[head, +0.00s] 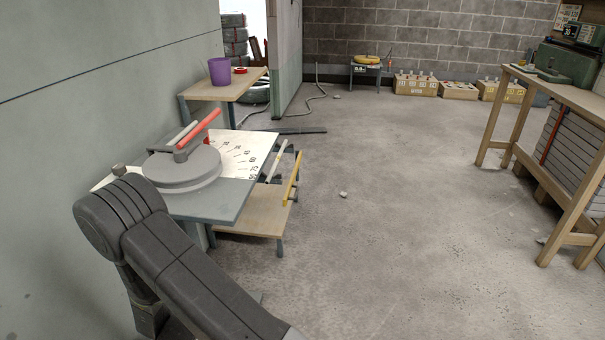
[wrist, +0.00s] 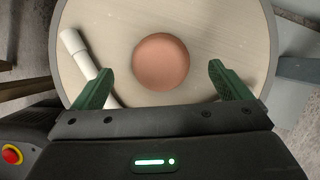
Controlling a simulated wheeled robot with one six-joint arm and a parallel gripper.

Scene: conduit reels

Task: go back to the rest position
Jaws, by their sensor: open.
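My gripper (wrist: 165,88) shows in the wrist view with its two green fingers spread wide apart, open and with nothing held between them. Beyond the fingertips is a round pale wooden top (wrist: 230,30) with a grey rim. A round copper-brown disc or ball (wrist: 160,62) lies on it, between and beyond the fingers, and I cannot tell its height. A white tube (wrist: 78,50) lies at the left, partly hidden by the left finger. In the head view my dark arm crosses the lower left, and the gripper does not show there.
A bender-like tool with a red handle (head: 199,128) stands on a grey-edged table (head: 235,201) beside the left wall. Behind it, a small wooden table (head: 238,87) holds a purple cup (head: 220,71). A workbench (head: 563,92) stands at the right. The middle floor (head: 400,220) is mostly clear.

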